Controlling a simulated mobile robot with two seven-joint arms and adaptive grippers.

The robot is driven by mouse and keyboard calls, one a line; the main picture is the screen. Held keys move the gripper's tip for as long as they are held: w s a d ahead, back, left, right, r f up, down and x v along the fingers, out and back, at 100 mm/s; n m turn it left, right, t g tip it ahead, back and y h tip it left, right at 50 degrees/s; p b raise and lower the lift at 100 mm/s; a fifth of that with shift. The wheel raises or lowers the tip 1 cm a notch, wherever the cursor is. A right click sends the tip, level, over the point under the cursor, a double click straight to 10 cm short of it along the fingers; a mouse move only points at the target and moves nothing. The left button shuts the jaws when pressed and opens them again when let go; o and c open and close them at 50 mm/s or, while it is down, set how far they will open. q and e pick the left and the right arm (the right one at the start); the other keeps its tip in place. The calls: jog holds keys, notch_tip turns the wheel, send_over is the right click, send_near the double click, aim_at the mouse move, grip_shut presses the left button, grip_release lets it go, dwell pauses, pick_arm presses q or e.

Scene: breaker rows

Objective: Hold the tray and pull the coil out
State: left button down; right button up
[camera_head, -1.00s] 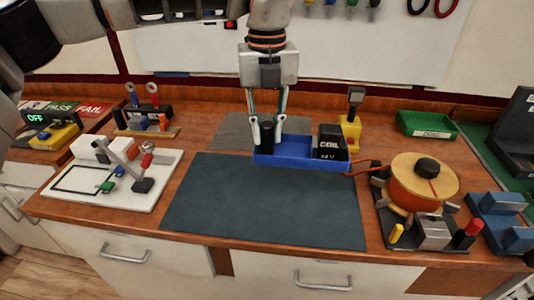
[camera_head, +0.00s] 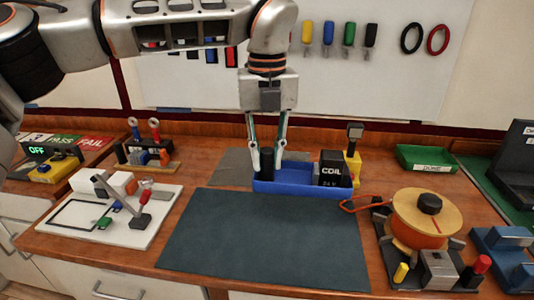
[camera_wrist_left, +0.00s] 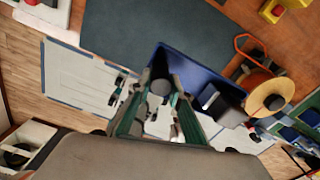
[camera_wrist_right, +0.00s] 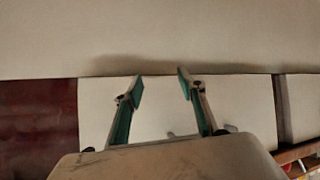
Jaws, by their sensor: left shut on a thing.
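The blue tray (camera_head: 292,190) stands at the back edge of the dark mat. A black block marked COIL (camera_head: 333,168) sits in its right end. A dark upright post (camera_head: 267,161) rises at its left end. My left gripper (camera_head: 267,165) points down and is shut on this post. The left wrist view also shows the post (camera_wrist_left: 160,88) between the fingers, with the tray (camera_wrist_left: 192,68) and coil (camera_wrist_left: 224,107) beside it. My right gripper (camera_wrist_right: 161,85) shows only in its wrist view, open and empty before a pale surface, away from the tray.
The dark mat (camera_head: 265,240) is clear in front of the tray. A wire spool (camera_head: 425,218) with an orange lead stands at right. A yellow stand (camera_head: 354,165) is close behind the coil. A green bin (camera_head: 427,158) is at back right, a white board (camera_head: 115,210) at left.

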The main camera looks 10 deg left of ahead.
aim_at(267, 180)
pick_arm(q)
jog(key=shift+f+b, duration=1.45)
jog(key=shift+f, duration=1.4)
jog(key=shift+f+b, duration=0.5)
jog(key=shift+f, duration=0.8)
jog(key=shift+f+b, duration=1.45)
jog(key=shift+f, duration=3.7)
jog(key=shift+s+f+p, duration=0.1)
jog(key=shift+f+p, duration=0.25)
jog(key=shift+f, duration=0.1)
